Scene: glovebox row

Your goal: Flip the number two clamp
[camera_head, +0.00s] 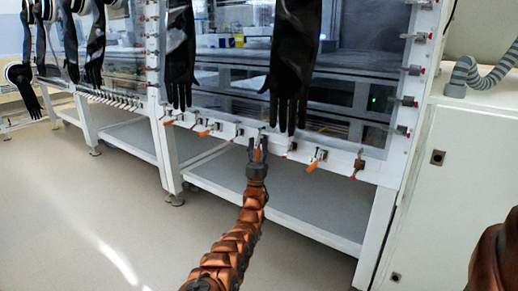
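A row of toggle clamps with orange-red handles lines the bottom frame of the glovebox window. Clamps show at the left (205,131) and to the right (316,160), with another near the right corner (357,168). No numbers are readable, so I cannot tell which clamp is number two. My gripper (257,143) reaches up to the bottom frame near the middle of the row. Its two dark fingers stand apart, with an orange piece, seemingly a clamp handle (258,155), between them. I cannot tell whether they touch it.
Black gloves (292,70) hang in front of the window, one just above and right of my gripper. More clamps (405,101) run up the right side frame. A white lower shelf (300,205) lies under the glovebox. A white cabinet (440,200) stands at right. The floor at left is clear.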

